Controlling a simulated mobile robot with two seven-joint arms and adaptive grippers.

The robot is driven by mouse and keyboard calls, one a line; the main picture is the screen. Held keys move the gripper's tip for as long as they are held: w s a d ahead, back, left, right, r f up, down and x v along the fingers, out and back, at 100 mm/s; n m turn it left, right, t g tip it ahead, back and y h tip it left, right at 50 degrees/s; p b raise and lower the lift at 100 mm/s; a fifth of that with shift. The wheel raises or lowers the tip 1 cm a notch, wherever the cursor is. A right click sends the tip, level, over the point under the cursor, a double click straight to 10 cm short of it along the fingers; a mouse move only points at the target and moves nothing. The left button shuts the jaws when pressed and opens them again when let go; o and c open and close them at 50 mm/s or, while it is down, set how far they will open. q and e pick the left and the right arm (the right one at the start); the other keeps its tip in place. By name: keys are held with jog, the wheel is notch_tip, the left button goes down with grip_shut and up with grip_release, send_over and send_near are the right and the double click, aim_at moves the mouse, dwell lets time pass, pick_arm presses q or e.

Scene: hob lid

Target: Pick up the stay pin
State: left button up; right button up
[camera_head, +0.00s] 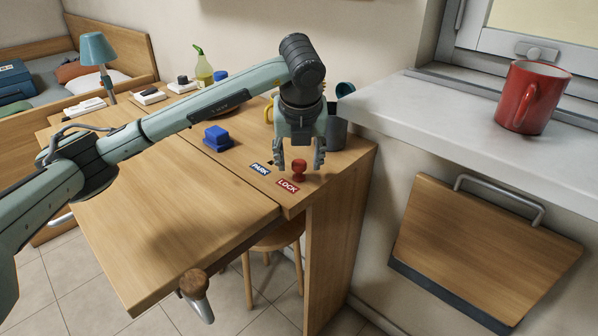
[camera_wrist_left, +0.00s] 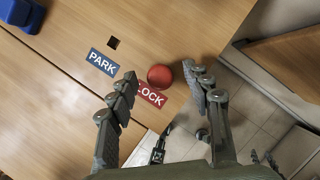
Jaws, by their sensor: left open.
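The stay pin (camera_head: 299,171) is a red, round-headed knob standing upright on the wooden table by the LOCK label. Its round red head also shows in the left wrist view (camera_wrist_left: 160,77). My left gripper (camera_head: 299,162) is open and points down over the pin. In the left wrist view its fingers (camera_wrist_left: 161,80) stand on either side of the red head, with gaps visible. The red LOCK label (camera_head: 288,186) is partly covered by a finger in the wrist view. My right gripper is not in view.
A blue block (camera_head: 217,138) sits left of the gripper. A dark grey cup (camera_head: 337,130) stands close behind it. The white sill (camera_head: 450,130) with a red mug (camera_head: 532,98) is at right. The front table leaf (camera_head: 170,220) is bare.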

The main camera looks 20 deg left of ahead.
pick_arm(q)
jog(key=shift+w+f, duration=0.2)
jog(key=shift+f, duration=0.35)
jog(key=shift+w+a+f, duration=0.1)
jog(key=shift+f, duration=0.05)
jog(key=c, duration=1.1)
jog(key=shift+c, duration=0.2)
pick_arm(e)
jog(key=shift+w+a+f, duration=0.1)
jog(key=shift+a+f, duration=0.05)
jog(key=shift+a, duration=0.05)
